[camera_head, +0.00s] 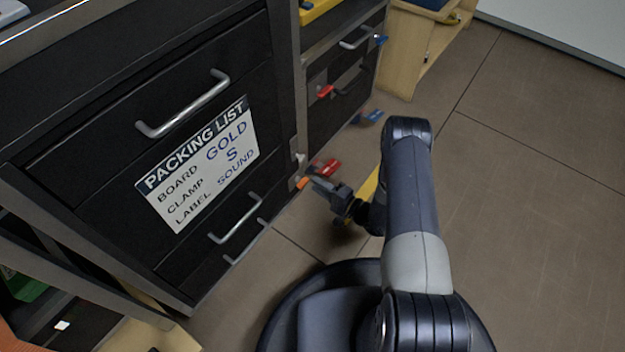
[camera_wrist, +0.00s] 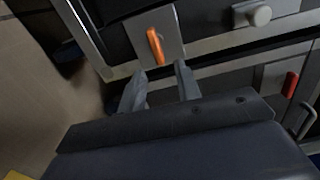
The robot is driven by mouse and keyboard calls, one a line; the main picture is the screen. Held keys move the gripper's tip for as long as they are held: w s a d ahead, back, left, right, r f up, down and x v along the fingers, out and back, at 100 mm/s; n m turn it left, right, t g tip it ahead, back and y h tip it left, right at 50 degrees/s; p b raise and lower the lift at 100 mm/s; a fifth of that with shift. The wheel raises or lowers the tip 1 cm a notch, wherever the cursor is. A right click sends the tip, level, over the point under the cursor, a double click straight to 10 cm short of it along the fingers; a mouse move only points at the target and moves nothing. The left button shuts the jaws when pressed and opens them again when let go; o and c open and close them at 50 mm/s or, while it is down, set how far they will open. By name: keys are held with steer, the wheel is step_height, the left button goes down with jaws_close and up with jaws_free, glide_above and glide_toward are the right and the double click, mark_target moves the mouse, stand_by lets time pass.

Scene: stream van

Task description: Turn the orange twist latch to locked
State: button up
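The orange twist latch (camera_wrist: 155,46) sits on a grey square plate (camera_wrist: 172,28) on the dark cabinet in the wrist view. Its handle points nearly along the picture's vertical, tilted slightly. It also shows in the head view (camera_head: 302,183), small, at the cabinet's edge. My gripper (camera_wrist: 158,80) is open, its two fingers spread on either side of the latch's near end, seemingly just short of it. In the head view my gripper (camera_head: 318,178) is close to the latch, low beside the cabinet. I cannot tell whether a finger touches the latch.
A white knob (camera_wrist: 260,14) and a red latch handle (camera_wrist: 290,84) lie to the right in the wrist view. Drawers with metal handles (camera_head: 185,105) and a packing list sign (camera_head: 200,165) fill the left of the head view. Open floor (camera_head: 540,180) lies right.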

mark_target(301, 181)
steer(key=p+v, duration=0.1)
steer(key=v, duration=0.6)
steer(key=shift+p, duration=0.35)
steer(key=b+x, duration=0.3)
steer(key=x, duration=0.6)
steer(key=shift+w+a, duration=0.2)
steer(key=shift+a, duration=0.1)
steer(key=shift+w+a, duration=0.3)
